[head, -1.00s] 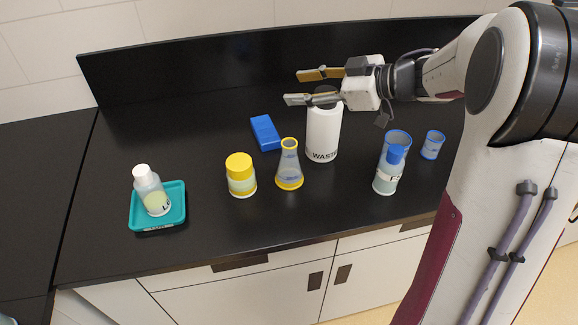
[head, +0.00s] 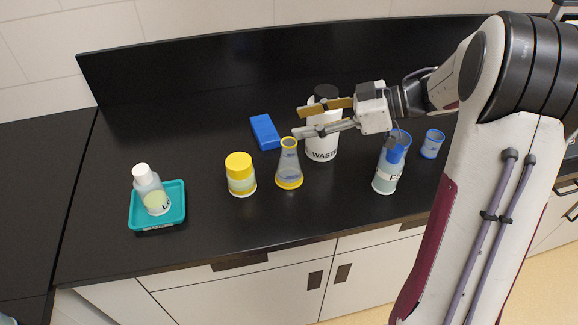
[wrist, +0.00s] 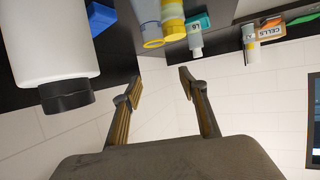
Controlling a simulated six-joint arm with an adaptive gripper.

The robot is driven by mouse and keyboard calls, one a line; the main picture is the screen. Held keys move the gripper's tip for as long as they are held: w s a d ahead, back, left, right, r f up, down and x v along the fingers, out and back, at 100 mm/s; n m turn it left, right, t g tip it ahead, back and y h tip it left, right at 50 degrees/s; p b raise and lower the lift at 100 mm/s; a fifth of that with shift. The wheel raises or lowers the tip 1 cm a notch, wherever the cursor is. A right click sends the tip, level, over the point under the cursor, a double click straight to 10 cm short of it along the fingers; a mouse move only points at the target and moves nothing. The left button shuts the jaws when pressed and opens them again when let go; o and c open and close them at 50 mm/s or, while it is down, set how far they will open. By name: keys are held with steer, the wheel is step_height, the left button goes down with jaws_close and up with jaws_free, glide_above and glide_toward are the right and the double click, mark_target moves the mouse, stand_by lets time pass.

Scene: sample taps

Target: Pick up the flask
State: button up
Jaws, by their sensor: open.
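The flask (head: 289,170) is a clear grey cone with a yellow rim and yellow base band. It stands upright on the black bench, left of the waste bottle. In the wrist view the flask (wrist: 146,14) shows at the top, its yellow rim towards the fingers, apart from them. My gripper (head: 298,123) is open and empty. In the head view its fingers point left, with the lower fingertip just above the flask's mouth in the picture. I cannot tell the exact height gap.
A white waste bottle (head: 321,139) with a black cap stands behind my fingers. A yellow-lidded jar (head: 240,176) is left of the flask; a blue box (head: 265,131) lies behind. A teal tray (head: 176,216) holds a bottle (head: 150,188). A blue-topped bottle (head: 387,177) and blue cup (head: 432,144) stand right.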

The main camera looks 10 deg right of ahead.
mark_target(295, 143)
steer(key=shift+f, duration=1.2)
steer(key=f, duration=0.1)
steer(key=a+f, duration=0.1)
steer(key=f, duration=0.1)
steer(key=a+f, duration=0.1)
steer(key=shift+w+f, duration=0.15)
steer(key=shift+w, duration=0.2)
steer(key=shift+w+a+f, duration=0.15)
steer(key=shift+a, duration=0.15)
steer(key=c, duration=1.1)
